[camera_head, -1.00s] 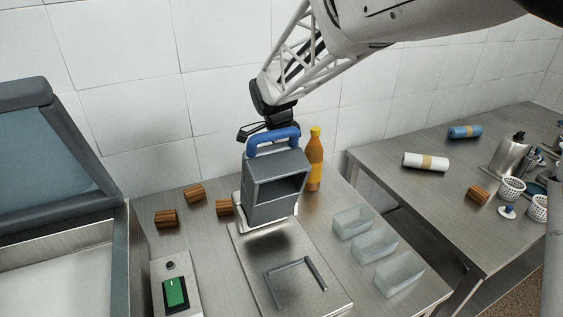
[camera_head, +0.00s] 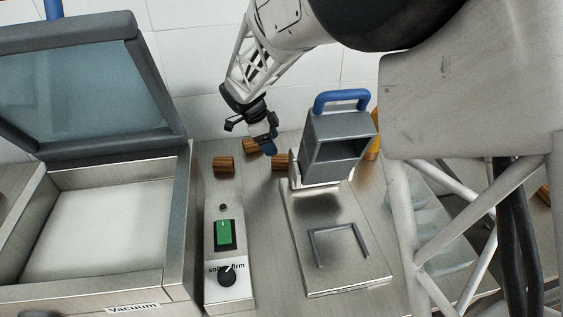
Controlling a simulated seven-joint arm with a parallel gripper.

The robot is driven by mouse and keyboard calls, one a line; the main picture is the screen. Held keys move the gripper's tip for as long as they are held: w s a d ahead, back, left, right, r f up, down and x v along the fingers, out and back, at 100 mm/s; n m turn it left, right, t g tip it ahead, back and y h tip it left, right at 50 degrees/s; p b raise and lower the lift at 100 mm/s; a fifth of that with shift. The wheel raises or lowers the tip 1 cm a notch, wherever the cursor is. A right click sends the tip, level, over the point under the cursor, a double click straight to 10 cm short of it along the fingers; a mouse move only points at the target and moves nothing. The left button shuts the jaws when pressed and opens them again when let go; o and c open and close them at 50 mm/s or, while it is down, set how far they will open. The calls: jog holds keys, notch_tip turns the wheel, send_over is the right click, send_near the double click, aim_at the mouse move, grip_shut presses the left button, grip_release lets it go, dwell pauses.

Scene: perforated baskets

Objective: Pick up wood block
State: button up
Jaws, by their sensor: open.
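Several brown striped wood blocks are in view. Three lie on the steel counter behind the control panel: a left block (camera_head: 223,164), a back block (camera_head: 250,146) partly hidden by my gripper, and a right block (camera_head: 279,163) beside the grey machine. My gripper (camera_head: 266,143) is open, with blue showing at its fingers, and points down above the back and right blocks. I see nothing held in it. Whether it touches a block cannot be told.
The grey machine (camera_head: 335,135) with a blue handle (camera_head: 342,98) stands close to the right of my gripper. An open vacuum sealer (camera_head: 90,235) is at the left. A panel with a green switch (camera_head: 225,234) is in front. My arm hides much of the right side.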

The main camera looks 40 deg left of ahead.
aim_at(281, 157)
jog(key=shift+f, duration=0.1)
jog(key=shift+x, duration=1.2)
jog(key=shift+d+f, duration=0.1)
jog(key=shift+x, duration=2.5)
jog(key=c, duration=1)
jog(key=shift+r, duration=0.2)
